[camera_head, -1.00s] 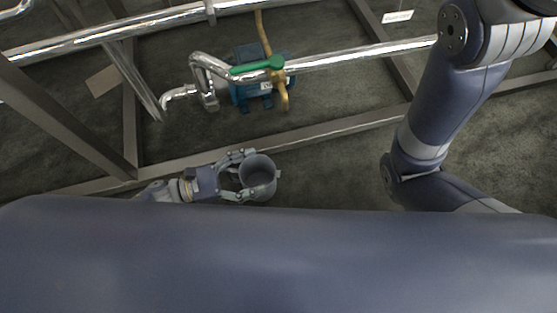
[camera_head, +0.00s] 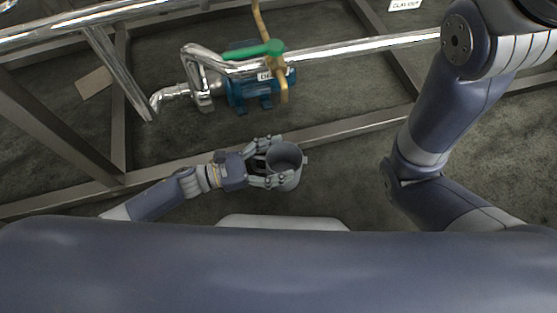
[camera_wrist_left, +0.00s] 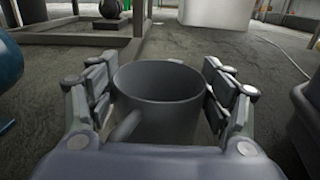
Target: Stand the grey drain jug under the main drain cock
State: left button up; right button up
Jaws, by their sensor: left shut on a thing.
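The grey drain jug (camera_head: 290,180) is upright and open at the top, in the lower middle of the head view. My left gripper (camera_head: 275,163) is shut on it, with fingers on both sides of its wall. The left wrist view shows the jug (camera_wrist_left: 165,110) between the finger pads, its handle towards the palm. A brass cock (camera_head: 283,88) with a green lever (camera_head: 255,50) sits on the steel pipe above the jug in the picture. The jug is apart from its outlet, on the near side of a frame beam. My right gripper is not in view.
A blue pump (camera_head: 245,92) stands behind the cock. A metal frame beam (camera_head: 335,131) runs between jug and pump. A shiny pipe (camera_head: 360,48) crosses above. Dark floor (camera_head: 345,185) is clear to the right of the jug.

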pick_arm(q)
jog(key=shift+r, duration=0.15)
jog(key=o, duration=1.5)
jog(key=shift+f, duration=0.2)
jog(key=shift+r, duration=0.15)
jog(key=p+v, duration=0.4)
jog(key=v, duration=0.8)
jog(key=shift+r, duration=0.15)
